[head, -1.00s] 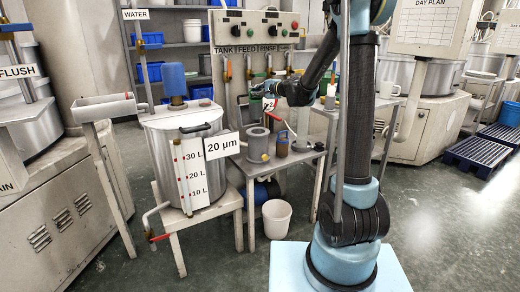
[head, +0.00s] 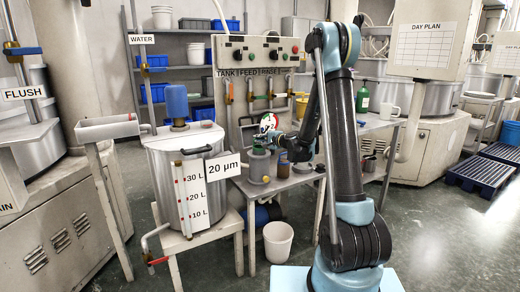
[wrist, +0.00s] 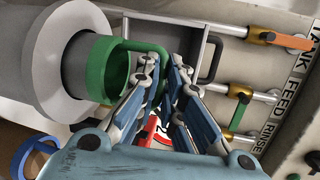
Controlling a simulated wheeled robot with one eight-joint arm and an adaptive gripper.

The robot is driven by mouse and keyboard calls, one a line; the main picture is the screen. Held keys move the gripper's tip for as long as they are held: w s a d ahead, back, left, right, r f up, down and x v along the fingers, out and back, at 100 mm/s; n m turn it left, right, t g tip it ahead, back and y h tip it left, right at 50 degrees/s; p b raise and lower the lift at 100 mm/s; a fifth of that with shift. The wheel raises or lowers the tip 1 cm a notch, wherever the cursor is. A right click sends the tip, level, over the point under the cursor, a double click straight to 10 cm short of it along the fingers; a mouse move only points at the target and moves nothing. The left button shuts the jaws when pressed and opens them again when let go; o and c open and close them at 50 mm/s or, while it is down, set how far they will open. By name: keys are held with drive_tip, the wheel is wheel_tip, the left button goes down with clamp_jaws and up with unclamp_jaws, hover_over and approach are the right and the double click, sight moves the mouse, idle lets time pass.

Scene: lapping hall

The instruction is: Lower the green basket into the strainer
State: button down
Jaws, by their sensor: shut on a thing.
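The green basket (wrist: 98,72) is at the open end of the grey cylindrical strainer (wrist: 72,50) in the wrist view. Part of it is hidden by the strainer, so its exact depth is unclear. My gripper (wrist: 158,98) is shut on the basket's green handle. In the head view the strainer (head: 259,167) stands on a small grey table, with the green basket (head: 259,148) small at its top. My gripper (head: 276,143) is just above and to the right of it there.
The valve panel (head: 262,75) rises behind.

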sight(260, 147)
drive_tip(key=shift+f, duration=2)
drive_tip(key=c, duration=1.7)
unclamp_jaws()
